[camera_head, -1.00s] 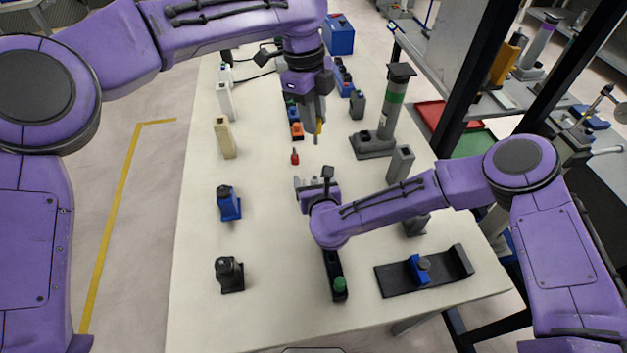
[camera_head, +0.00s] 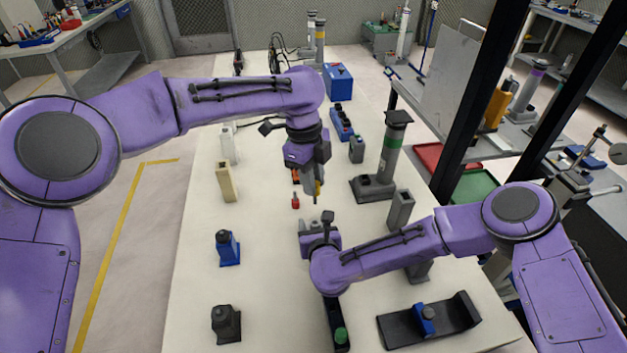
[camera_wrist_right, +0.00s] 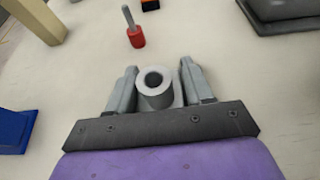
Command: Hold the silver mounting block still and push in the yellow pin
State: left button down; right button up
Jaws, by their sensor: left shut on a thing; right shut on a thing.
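The silver mounting block (camera_wrist_right: 156,90) shows in the right wrist view as a grey piece with a round upright collar and an open hole on top. My right gripper (camera_wrist_right: 158,84) is shut on it, one finger on each side. In the head view my right gripper (camera_head: 315,226) mostly hides the block. My left gripper (camera_head: 314,193) is shut on the yellow pin (camera_head: 318,187), of which only a small yellow part shows. It points down, beyond and above the right gripper. The pin does not show in the right wrist view and looks apart from the block.
A small red piece with a grey rod (camera_wrist_right: 136,36) stands just beyond the block. A beige block (camera_head: 226,182), a blue piece (camera_head: 228,249) and a black piece (camera_head: 226,323) stand along the left. A grey post (camera_head: 393,150) and a black fixture (camera_head: 440,322) stand on the right.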

pick_arm(q)
jog(key=shift+f, duration=0.1)
jog(key=shift+f, duration=2.8)
jog(key=shift+f, duration=1.95)
jog(key=c, duration=0.9)
grip_release()
jog(key=shift+o, duration=0.2)
notch_tip(320, 180, up, 12)
jog(key=w+a, duration=0.1)
jog(key=shift+a, duration=0.25)
jog(key=shift+f, duration=0.1)
